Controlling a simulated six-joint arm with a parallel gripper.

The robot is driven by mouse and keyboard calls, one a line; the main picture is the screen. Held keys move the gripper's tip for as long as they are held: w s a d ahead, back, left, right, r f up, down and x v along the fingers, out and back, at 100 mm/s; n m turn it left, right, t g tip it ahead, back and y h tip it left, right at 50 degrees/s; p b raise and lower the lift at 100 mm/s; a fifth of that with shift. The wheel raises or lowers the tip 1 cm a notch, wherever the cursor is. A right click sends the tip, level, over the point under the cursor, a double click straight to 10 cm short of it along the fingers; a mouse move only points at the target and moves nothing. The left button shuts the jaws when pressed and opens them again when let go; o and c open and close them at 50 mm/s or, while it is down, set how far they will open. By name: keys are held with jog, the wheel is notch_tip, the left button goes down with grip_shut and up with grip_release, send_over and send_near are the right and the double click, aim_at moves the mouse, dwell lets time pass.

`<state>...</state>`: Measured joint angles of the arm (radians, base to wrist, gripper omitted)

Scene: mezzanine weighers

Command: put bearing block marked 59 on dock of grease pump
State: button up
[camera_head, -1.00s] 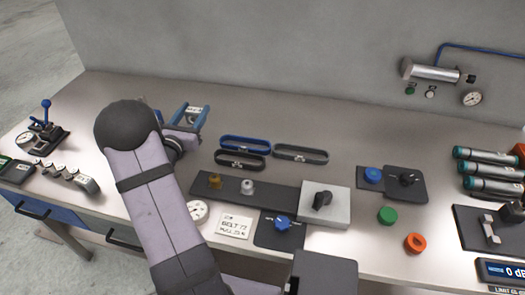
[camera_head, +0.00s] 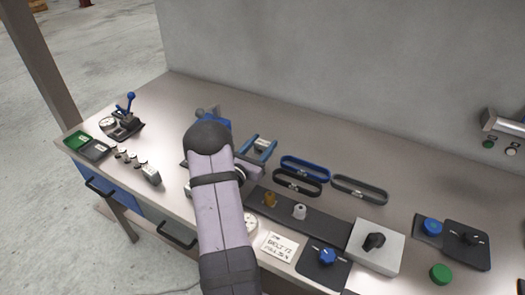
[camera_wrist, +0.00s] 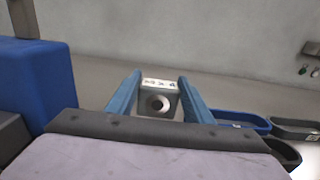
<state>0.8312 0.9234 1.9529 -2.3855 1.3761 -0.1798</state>
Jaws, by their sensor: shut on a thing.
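My gripper (camera_head: 262,147), with blue fingers, is shut on a grey bearing block (camera_wrist: 158,104) with a round dark bore and a white label on top. The label's marking is too blurred to read. The held block also shows between the fingers in the head view (camera_head: 261,144). A blue housing (camera_head: 221,121) is partly hidden behind my arm; a blue body also shows at left in the wrist view (camera_wrist: 42,78). A base with a blue lever and a gauge (camera_head: 124,124) stands at the far left. I cannot tell which is the grease pump; no dock is clearly visible.
Several small grey blocks (camera_head: 151,174) stand in a row at the left front, beside green and dark trays (camera_head: 95,150). Blue and dark belts (camera_head: 305,168) lie right of my gripper. A dark strip with two posts (camera_head: 322,226) lies in front. The bench's left back is clear.

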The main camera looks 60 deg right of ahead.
aim_at(261, 153)
jog(key=shift+f, duration=1.5)
jog(key=shift+f, duration=0.1)
jog(key=shift+f, duration=0.1)
jog(key=o, duration=1.3)
jog(key=a+b, duration=0.3)
jog(key=a, duration=0.7)
jog(key=shift+a, duration=0.4)
jog(key=shift+o, duration=0.4)
jog(key=shift+a, duration=0.65)
